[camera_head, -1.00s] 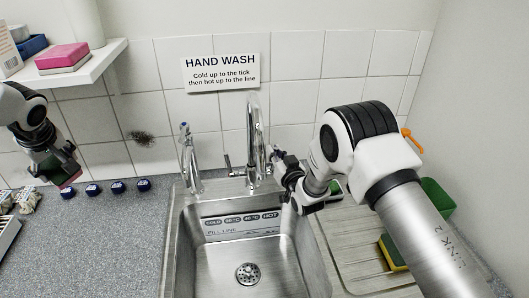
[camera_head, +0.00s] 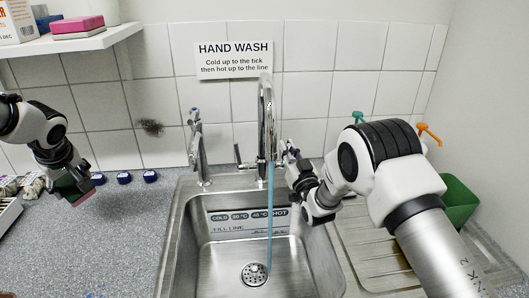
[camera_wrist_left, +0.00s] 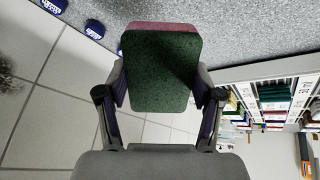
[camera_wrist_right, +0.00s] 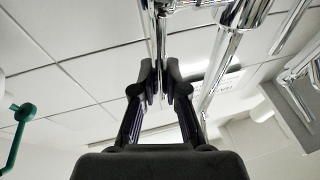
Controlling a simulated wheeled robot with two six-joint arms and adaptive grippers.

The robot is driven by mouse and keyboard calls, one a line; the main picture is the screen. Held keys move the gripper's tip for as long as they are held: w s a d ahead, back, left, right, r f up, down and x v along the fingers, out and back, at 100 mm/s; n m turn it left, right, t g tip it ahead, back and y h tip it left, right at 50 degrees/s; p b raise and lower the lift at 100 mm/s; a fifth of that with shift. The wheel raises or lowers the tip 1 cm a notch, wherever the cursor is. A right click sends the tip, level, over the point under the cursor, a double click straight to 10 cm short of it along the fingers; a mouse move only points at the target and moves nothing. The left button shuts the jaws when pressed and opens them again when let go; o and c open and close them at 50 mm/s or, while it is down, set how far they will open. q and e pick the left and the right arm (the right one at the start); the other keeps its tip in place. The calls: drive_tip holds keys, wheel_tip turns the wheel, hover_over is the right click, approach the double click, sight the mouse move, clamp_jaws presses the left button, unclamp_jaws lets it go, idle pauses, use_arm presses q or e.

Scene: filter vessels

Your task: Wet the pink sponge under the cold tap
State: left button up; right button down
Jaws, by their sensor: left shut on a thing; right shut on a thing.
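My left gripper (camera_head: 78,188) is shut on a sponge with a dark green pad and a pink layer (camera_wrist_left: 160,68), held over the counter left of the sink. It fills the space between the fingers in the left wrist view. The tall chrome tap (camera_head: 265,110) stands behind the sink (camera_head: 225,245). A blue stream of water (camera_head: 270,215) falls from its spout to the basin, near the drain (camera_head: 255,273). My right gripper (camera_head: 290,160) is shut on a slim metal lever (camera_wrist_right: 161,35) at the tap's right side. The sponge is apart from the water.
A second, slimmer tap (camera_head: 197,145) stands left of the main one. Several blue caps (camera_head: 124,178) line the counter. A shelf (camera_head: 70,43) at upper left holds a pink block (camera_head: 77,25). A green bin (camera_head: 458,200) stands right of the drainer (camera_head: 375,260).

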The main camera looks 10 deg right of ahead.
drive_tip(key=c, duration=1.2)
unclamp_jaws()
drive_tip(key=shift+s, duration=0.1)
drive_tip(key=v, duration=0.7)
drive_tip(key=shift+s, duration=0.2)
drive_tip(key=shift+s+d, duration=0.1)
